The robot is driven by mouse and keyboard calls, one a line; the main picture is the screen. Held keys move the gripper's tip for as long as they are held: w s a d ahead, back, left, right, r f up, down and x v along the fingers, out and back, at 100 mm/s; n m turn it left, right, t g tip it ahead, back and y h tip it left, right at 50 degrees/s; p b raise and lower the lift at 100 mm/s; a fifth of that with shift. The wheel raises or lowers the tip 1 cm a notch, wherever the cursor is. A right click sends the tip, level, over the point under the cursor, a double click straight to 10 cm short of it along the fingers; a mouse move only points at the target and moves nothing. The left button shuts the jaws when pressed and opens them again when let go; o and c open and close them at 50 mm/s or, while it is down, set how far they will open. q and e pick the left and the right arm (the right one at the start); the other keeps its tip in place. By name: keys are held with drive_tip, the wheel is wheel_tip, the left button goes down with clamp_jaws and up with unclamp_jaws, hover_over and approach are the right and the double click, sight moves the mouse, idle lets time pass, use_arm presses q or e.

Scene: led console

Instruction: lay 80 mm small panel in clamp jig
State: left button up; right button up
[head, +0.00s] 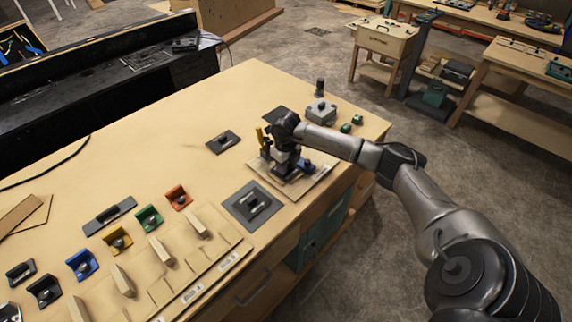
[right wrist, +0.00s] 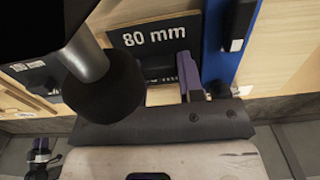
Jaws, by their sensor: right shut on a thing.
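The clamp jig, a light board (head: 312,187) with a yellow upright part and a blue part (head: 307,166), lies near the bench's front edge. My right gripper (head: 283,160) is over the jig, pointing down. In the right wrist view the dark small panel (right wrist: 128,40) bears the mark 80 mm, beside a blue bar (right wrist: 225,50). A purple-edged finger (right wrist: 189,75) stands at the panel. The gripper is shut on the panel; the grip itself is mostly hidden, and I cannot tell whether the panel rests on the jig. My left gripper is out of view.
Dark panels with handles lie left of the jig (head: 223,141) and in front of it (head: 253,205). A grey box (head: 320,111) and green blocks (head: 351,123) stand behind it. Coloured holders (head: 149,217) fill the left front. The back middle of the bench is clear.

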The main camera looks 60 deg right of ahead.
drive_tip(key=o, duration=0.9)
drive_tip(key=shift+c, duration=0.2)
drive_tip(key=shift+o, duration=0.7)
wheel_tip(320, 180, up, 14)
drive_tip(key=shift+f, duration=0.1)
